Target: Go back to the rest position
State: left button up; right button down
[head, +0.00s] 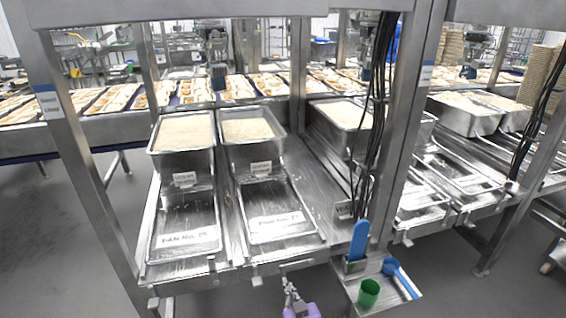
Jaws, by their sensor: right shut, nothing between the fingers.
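My right gripper (288,286) is at the bottom edge of the head view, in front of the steel rack. It is shut and empty, and apart from the trays and the small shelf. Two deep steel pans of rice, a left pan (184,166) and a right pan (252,155), stand on the rack. In front of them lie two empty shallow trays, a left tray (184,252) and a right tray (278,238), with labels. My left gripper is not in view.
A small steel shelf (350,290) at the lower right holds a green cup (369,293), a blue scoop (400,277) and an upright blue-handled tool (359,241). Steel posts (92,165) and black cables (374,110) frame the rack. Floor at the lower left is clear.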

pick_arm(q)
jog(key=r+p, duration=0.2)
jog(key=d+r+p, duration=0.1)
jog(key=p, duration=0.1)
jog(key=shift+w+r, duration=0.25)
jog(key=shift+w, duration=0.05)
pick_arm(e)
jog(key=s+d+m+g+h, duration=0.1)
jog(key=s+d, duration=0.4)
jog(key=s, duration=0.8)
jog(key=s+d+f+m+g+h, duration=0.1)
jog(key=s+d+g, duration=0.2)
jog(key=s, duration=1.1)
jog(key=s+d+f+m+g+h, duration=0.1)
jog(key=s+d+g, duration=0.1)
jog(key=s+d, duration=0.6)
jog(key=s, duration=0.6)
jog(key=shift+s+d+f, duration=0.15)
jog(key=shift+s+d, duration=0.05)
jog(key=shift+d, duration=0.2)
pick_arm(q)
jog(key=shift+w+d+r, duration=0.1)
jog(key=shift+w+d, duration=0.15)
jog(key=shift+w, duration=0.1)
